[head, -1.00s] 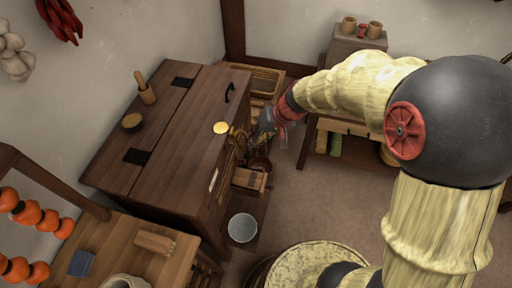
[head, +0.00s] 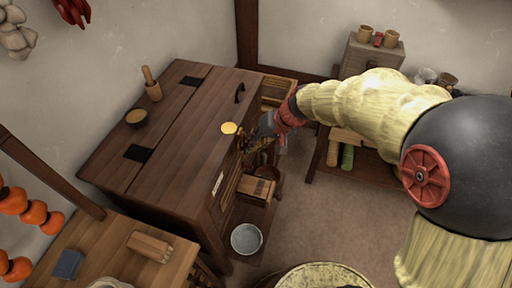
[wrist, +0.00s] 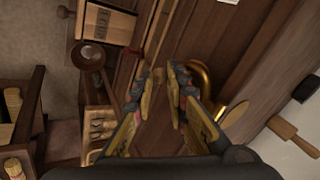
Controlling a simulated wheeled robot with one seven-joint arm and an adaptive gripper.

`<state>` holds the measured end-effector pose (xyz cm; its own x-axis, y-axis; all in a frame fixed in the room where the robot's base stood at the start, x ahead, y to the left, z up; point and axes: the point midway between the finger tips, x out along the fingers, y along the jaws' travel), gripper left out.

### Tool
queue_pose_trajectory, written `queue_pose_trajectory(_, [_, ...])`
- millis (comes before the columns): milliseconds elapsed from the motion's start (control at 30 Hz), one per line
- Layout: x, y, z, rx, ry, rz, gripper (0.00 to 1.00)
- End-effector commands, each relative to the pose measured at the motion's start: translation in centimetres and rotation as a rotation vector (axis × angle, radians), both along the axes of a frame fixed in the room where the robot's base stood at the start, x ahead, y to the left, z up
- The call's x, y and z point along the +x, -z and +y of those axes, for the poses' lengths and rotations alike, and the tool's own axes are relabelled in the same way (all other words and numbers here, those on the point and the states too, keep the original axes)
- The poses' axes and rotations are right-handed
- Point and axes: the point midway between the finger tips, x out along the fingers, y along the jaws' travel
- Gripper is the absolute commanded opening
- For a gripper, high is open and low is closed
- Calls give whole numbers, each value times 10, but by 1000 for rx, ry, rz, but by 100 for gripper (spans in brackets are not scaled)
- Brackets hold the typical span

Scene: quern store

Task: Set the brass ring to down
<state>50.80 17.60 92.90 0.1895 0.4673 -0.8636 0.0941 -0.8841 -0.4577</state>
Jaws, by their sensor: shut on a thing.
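The brass ring (wrist: 203,74) shows in the wrist view as a curved, shiny bar beside and partly behind my right-hand finger, on the front of a dark wooden chest (head: 176,165). My gripper (wrist: 158,77) is shut on the ring, with a gap showing between its fingers. The exact contact is hidden by the fingers. In the head view my gripper (head: 250,138) is at the chest's front face, just below the top's edge, and mostly covers the ring there. The ring's exact setting cannot be told.
A wooden box (head: 257,190) and a pale bucket (head: 247,238) stand below in front. A shelf with cups is at the back right. Open floor (head: 320,215) lies right of the chest.

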Motion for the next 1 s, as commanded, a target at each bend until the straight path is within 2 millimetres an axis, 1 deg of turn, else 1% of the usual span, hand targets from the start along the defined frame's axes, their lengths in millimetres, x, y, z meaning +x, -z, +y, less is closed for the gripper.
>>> queue_pose_trajectory(33, [-10, 24, -4, -15, -1, 34, 0])
queue_pose_trajectory(567, [-9, 25, -2, -16, -1, 32, 0])
queue_pose_trajectory(600, [-9, 25, -2, -16, -1, 32, 15])
queue_pose_trajectory(700, [-9, 25, -2, -16, -2, 32, 21])
queue_pose_trajectory(767, [-9, 25, -2, -16, -2, 32, 23])
queue_pose_trajectory(1000, [-10, 25, 0, -14, -4, 34, 23])
